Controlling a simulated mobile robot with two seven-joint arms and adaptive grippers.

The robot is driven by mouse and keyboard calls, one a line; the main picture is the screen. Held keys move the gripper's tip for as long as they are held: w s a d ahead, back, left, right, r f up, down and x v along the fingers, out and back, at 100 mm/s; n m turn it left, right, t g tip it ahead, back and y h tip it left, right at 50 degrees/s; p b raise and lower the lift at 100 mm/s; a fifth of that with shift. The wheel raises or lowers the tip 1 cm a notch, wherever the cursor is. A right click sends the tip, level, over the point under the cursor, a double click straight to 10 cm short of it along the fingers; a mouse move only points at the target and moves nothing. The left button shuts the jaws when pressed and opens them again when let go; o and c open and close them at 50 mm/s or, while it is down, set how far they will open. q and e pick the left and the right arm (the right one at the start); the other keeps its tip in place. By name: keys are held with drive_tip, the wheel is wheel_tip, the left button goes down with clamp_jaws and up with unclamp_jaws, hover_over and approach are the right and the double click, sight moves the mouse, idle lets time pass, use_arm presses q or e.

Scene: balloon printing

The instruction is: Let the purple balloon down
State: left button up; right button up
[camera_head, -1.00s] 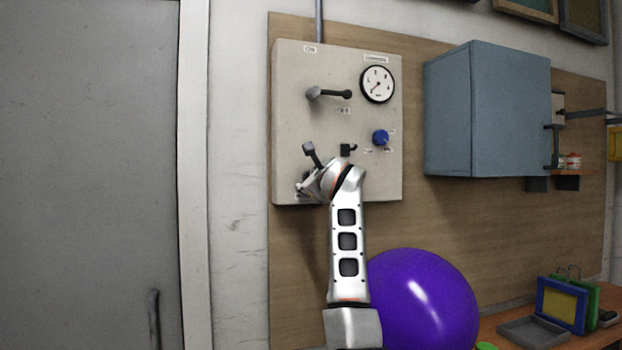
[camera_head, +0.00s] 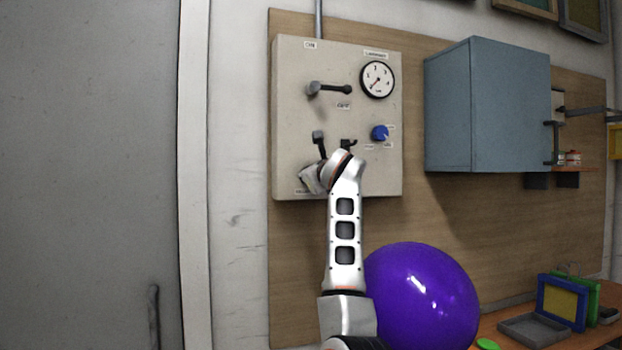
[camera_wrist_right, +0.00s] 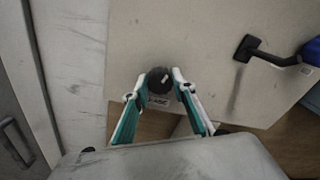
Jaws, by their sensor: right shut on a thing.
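The inflated purple balloon (camera_head: 422,300) is round and large, below the panel and right of my right arm, which covers its left edge. The beige control panel (camera_head: 290,110) is on the wall. My right gripper (camera_head: 308,182) is at its lower left corner, mostly hidden behind my wrist. In the right wrist view my two fingers (camera_wrist_right: 160,88) are closed around a dark round knob (camera_wrist_right: 159,78) above a small label. A black bar sticks up above the gripper in the head view; I cannot tell what it belongs to. My left gripper is not in view.
The panel also has a dark lever (camera_head: 330,89), a gauge (camera_head: 377,80), a blue knob (camera_head: 380,133) and a small black lever (camera_head: 347,143). A grey-blue cabinet (camera_head: 485,105) juts out at right.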

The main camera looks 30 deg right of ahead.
use_arm(q)
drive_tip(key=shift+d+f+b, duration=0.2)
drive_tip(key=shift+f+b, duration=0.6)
drive_tip(key=shift+b, duration=0.1)
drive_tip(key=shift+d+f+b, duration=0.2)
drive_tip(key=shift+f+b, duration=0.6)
drive_tip(key=shift+b, duration=0.05)
use_arm(e)
drive_tip(key=shift+m+y, duration=0.5)
drive_tip(key=shift+m, duration=6.5)
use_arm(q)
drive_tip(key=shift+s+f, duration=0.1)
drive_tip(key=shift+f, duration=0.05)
use_arm(e)
drive_tip(key=o, duration=1.1)
drive_tip(key=v, duration=1.2)
drive_tip(key=shift+a+r, duration=0.1)
drive_tip(key=shift+r, duration=0.05)
